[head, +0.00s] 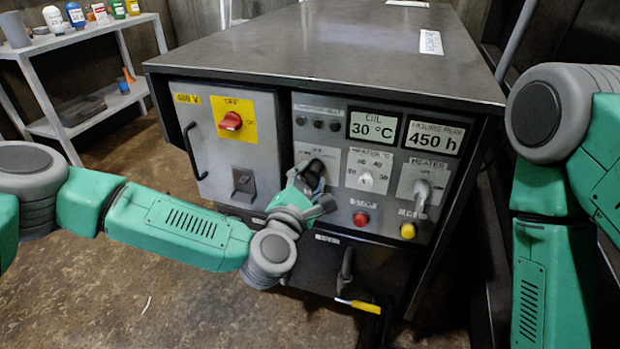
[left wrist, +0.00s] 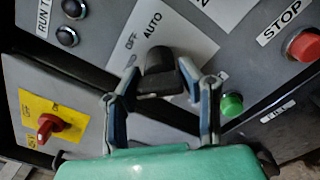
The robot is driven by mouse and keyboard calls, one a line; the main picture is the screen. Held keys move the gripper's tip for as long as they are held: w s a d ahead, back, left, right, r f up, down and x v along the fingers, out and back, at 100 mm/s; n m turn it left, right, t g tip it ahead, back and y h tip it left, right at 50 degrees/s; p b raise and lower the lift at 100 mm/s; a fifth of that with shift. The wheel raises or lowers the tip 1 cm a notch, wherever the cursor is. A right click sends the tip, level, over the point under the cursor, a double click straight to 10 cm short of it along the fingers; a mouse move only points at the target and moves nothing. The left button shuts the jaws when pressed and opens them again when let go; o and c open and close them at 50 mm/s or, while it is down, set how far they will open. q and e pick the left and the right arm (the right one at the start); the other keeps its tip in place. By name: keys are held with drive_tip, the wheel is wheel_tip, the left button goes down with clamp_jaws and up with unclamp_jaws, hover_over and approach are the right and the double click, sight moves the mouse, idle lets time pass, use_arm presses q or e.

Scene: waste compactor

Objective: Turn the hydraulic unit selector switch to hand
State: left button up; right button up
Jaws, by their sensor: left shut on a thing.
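The black selector switch (left wrist: 159,62) sits on a white label plate (left wrist: 186,30) on the grey control panel. In the left wrist view, AUTO and OFF can be read on the plate; a third label beside the knob is mostly hidden. My left gripper (left wrist: 163,86) is shut on the switch, one finger on each side of the knob. In the head view my left gripper (head: 312,192) covers much of the plate, and the dark knob (head: 314,170) shows just above the fingers. I cannot tell exactly which label the knob points to. My right gripper is out of view.
A red rotary switch (head: 230,121) on a yellow plate is to the left. A white selector (head: 366,179), heater switch (head: 421,192), red button (head: 361,219) and yellow button (head: 407,230) are to the right. A green button (left wrist: 231,104) is close to my finger. A yellow-tipped lever (head: 357,305) sticks out below.

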use_arm(q)
drive_tip(key=shift+s+d+f, duration=0.1)
drive_tip(key=shift+s+f, duration=0.2)
drive_tip(key=shift+f, duration=0.15)
drive_tip(key=o, duration=1.2)
drive_tip(key=shift+c, duration=0.2)
drive_tip(key=shift+r, duration=0.2)
drive_tip(key=v, duration=1.2)
drive_tip(key=shift+w, duration=0.1)
